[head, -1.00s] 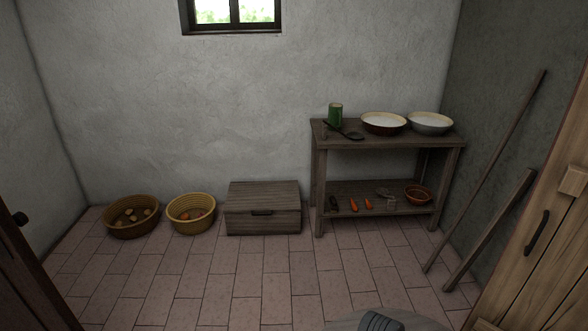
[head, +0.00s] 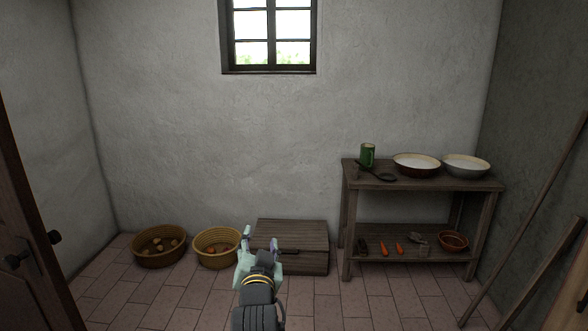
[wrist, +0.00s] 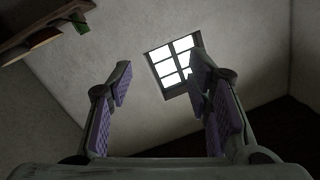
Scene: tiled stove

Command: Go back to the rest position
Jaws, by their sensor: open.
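My gripper (head: 260,244) is raised in the lower middle of the head view, in front of the wooden chest. Its fingers are apart and nothing is between them. In the wrist view my gripper (wrist: 165,85) also shows open and empty, with purple pads facing each other. Behind it there are the wall and the window (wrist: 174,62). My arm comes up from the bottom edge of the head view.
A wooden chest (head: 305,233) stands against the back wall. A shelf table (head: 350,183) with bowls stands right. Poles (head: 538,207) lean at the right wall.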

